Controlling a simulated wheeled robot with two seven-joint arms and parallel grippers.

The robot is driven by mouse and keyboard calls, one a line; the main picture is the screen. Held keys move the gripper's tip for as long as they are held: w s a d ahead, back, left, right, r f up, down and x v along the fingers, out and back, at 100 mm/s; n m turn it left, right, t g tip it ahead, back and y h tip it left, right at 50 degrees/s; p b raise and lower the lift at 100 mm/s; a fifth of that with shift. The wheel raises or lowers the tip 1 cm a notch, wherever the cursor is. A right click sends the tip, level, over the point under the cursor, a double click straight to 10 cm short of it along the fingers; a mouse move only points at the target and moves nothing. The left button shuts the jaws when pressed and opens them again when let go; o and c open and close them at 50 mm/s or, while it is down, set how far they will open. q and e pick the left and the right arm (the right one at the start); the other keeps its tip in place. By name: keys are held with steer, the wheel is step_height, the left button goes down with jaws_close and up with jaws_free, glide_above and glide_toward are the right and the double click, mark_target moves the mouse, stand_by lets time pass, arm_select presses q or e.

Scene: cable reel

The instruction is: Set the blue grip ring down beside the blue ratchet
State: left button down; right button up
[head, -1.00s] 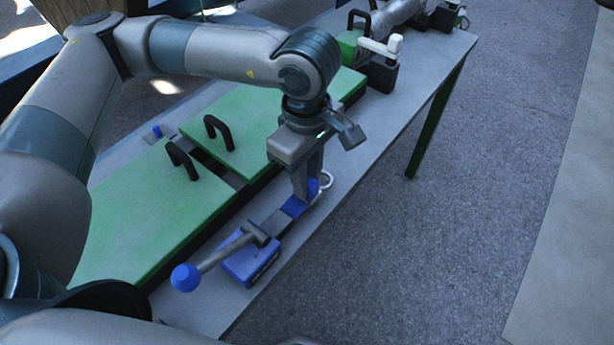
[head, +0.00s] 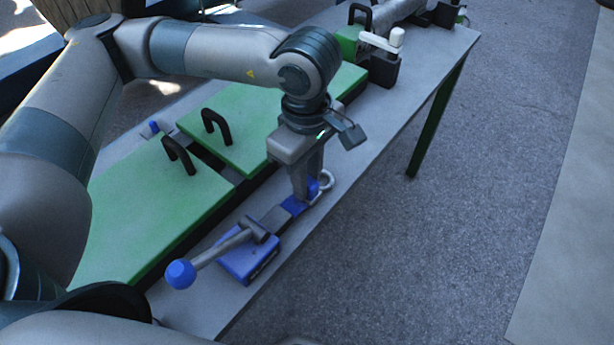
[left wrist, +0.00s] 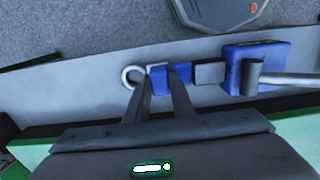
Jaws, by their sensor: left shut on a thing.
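The blue grip ring shows a pale ring (head: 327,180) with a blue grip (head: 313,188). In the left wrist view its pale ring (left wrist: 131,77) sticks out to the left of the fingers. My left gripper (head: 306,197) points down and is shut on the blue grip, low over the bench strip. I cannot tell whether the ring touches the bench. The blue ratchet (head: 247,262) lies close by at the lower left, with a grey lever ending in a blue ball. It also shows in the left wrist view (left wrist: 275,55). The fingers hide part of the grip. My right gripper is out of view.
Green panels (head: 150,215) with black handles (head: 180,155) lie behind the ratchet. The bare grey bench strip (head: 375,125) runs on to the upper right, toward a dark block with a white handle (head: 385,60). The bench's front edge is close to the ratchet.

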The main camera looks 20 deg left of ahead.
arm_select(q)
steer(key=c, duration=1.5)
jaws_free()
steer(key=shift+o, duration=0.2)
steer(key=shift+r, duration=0.1)
step_height(320, 180, up, 17)
steer(key=shift+r, duration=0.15)
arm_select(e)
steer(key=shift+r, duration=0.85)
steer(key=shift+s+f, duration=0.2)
